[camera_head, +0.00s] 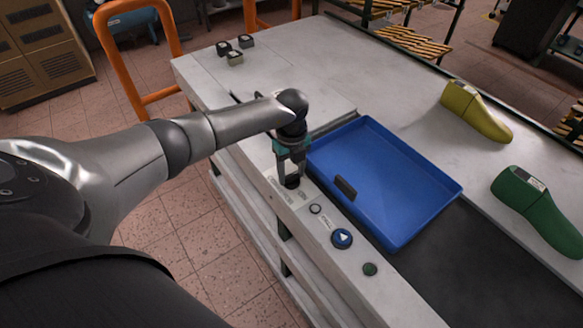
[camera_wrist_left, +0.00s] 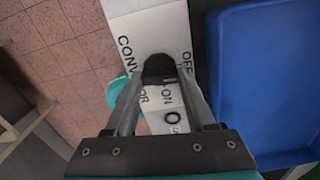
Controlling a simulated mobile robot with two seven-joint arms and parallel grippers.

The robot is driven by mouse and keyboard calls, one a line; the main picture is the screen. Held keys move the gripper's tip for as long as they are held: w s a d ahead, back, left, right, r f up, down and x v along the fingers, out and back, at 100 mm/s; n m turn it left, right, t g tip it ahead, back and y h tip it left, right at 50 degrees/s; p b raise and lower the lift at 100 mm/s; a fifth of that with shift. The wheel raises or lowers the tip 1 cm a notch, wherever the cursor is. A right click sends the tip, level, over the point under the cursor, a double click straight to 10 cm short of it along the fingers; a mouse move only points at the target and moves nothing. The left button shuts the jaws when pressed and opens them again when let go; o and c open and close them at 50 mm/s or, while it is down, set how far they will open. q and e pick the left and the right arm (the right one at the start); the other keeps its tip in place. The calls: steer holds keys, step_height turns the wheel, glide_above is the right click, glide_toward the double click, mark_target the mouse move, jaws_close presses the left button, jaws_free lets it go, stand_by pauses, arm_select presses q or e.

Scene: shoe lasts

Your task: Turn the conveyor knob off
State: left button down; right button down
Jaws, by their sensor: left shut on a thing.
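The black conveyor knob (camera_head: 292,181) sits on the light control strip along the table's near edge. In the left wrist view the knob (camera_wrist_left: 160,68) lies between my finger tips, with the printed words "CONVEYOR", "OFF" and "ON" around it. My left gripper (camera_head: 291,173) points down over the knob and is shut on it; it also shows in the left wrist view (camera_wrist_left: 159,80). The fingers partly hide the knob, and I cannot tell clearly which label its mark points to. My right gripper is not in view.
A blue tray (camera_head: 440,184) stands on the dark conveyor belt (camera_head: 450,262) right beside the knob. A blue button (camera_head: 341,238) and a green button (camera_head: 370,269) are farther along the strip. A yellow shoe last (camera_head: 473,110) and a green one (camera_head: 537,208) lie beyond the tray.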

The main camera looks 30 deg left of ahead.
mark_target(292, 175)
arm_select(q)
steer(key=shift+w+a+r+n+p, duration=0.1)
steer(key=shift+n+p, duration=0.2)
steer(key=shift+n, duration=0.6)
steer(key=c, duration=0.6)
jaws_free()
steer(key=o, duration=0.4)
steer(key=shift+c, duration=0.2)
step_height(292, 175, up, 15)
steer(key=shift+p, duration=0.3)
